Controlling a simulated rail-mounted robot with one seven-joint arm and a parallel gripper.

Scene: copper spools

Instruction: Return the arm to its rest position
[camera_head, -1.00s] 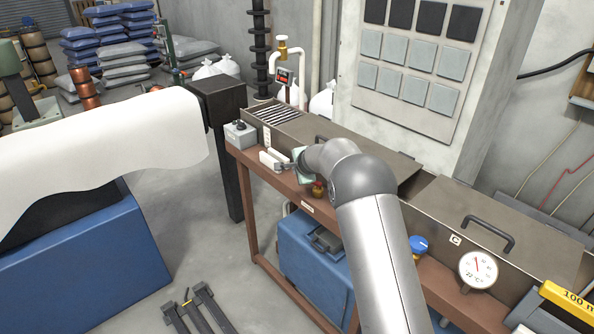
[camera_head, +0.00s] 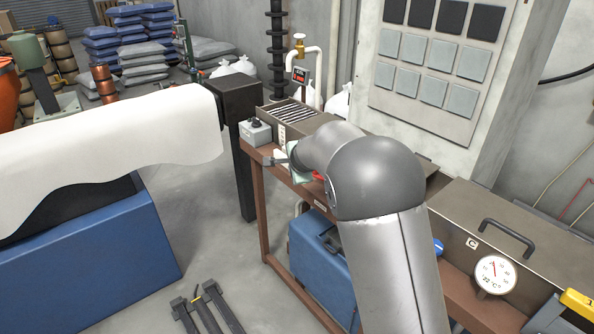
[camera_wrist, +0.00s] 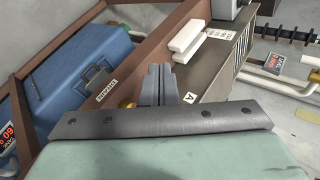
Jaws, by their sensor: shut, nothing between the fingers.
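My arm (camera_head: 378,180) reaches from the bottom of the head view toward the brown bench. My gripper (camera_wrist: 158,76) shows in the wrist view with its two grey fingers together and nothing between them. It is in front of the box marked A and the bench edge.
A white handle (camera_wrist: 190,40) is on the box near the fingers. A blue case (camera_head: 320,262) stands under the bench. A grey control box (camera_head: 255,132) is at the bench's left end. A dial gauge (camera_head: 495,274) stands at right.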

